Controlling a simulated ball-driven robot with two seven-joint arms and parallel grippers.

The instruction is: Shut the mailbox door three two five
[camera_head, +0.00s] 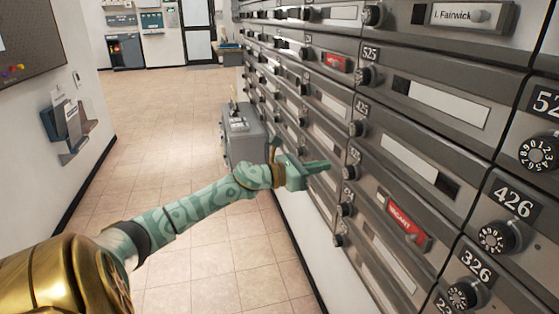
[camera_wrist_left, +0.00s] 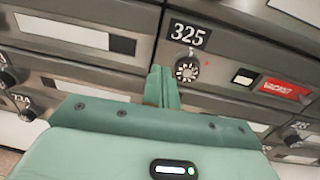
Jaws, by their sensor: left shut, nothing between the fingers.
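Mailbox door 325 (camera_head: 385,200) is grey with a red VACANT tag and looks flush with the doors around it. In the left wrist view its black number plate (camera_wrist_left: 188,35) reads 325, above a round dial (camera_wrist_left: 187,69), and its red tag (camera_wrist_left: 284,90) is at the right. My left gripper (camera_head: 325,166) is green, shut and empty, pointing at the mailbox wall just left of the 325 dial. In the left wrist view its fingertips (camera_wrist_left: 160,72) are just below and left of that dial and cover a bit of the door edge; I cannot tell whether they touch.
Rows of grey mailbox doors with dials fill the right side. Door 425 (camera_head: 415,160) is above, and the 426 plate (camera_head: 512,201) is at the right. A grey bin-like box (camera_head: 245,135) stands by the wall behind my gripper. The tiled floor (camera_head: 170,110) at the left is clear.

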